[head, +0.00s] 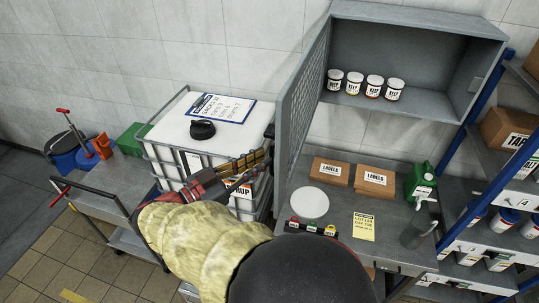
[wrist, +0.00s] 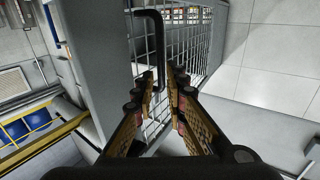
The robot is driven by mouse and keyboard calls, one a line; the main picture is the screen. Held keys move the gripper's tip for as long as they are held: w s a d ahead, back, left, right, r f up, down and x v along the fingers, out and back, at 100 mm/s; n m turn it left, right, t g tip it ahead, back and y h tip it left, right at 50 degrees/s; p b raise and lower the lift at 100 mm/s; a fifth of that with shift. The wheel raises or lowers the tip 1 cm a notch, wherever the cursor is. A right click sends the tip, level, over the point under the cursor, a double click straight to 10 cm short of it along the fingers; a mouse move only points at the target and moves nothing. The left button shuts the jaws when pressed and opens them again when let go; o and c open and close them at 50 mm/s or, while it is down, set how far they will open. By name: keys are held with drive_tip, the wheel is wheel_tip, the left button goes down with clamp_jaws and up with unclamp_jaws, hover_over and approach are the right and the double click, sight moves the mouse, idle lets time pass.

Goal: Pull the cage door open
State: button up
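The cage door (head: 303,88), a grey frame with wire mesh, stands swung out from the left side of the wall cabinet (head: 420,22), whose inside is open to view. In the wrist view the mesh door (wrist: 190,40) fills the middle, with a black bar handle (wrist: 151,45) on it. My gripper (head: 262,160) is left of the door's lower outer edge. In the wrist view my gripper (wrist: 162,78) has its fingers apart, with the handle's lower end showing between them. I cannot tell whether they touch it.
Several jars (head: 374,86) stand in the cabinet. Below it, a grey bench (head: 335,190) holds label boxes (head: 375,181), a white disc (head: 309,203) and a green bottle (head: 420,180). A caged white tank (head: 215,150) is close below my gripper. A cart (head: 105,185) stands left.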

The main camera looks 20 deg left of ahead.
drive_tip(key=v, duration=0.7)
drive_tip(key=shift+s+a, duration=0.2)
drive_tip(key=shift+s, duration=0.05)
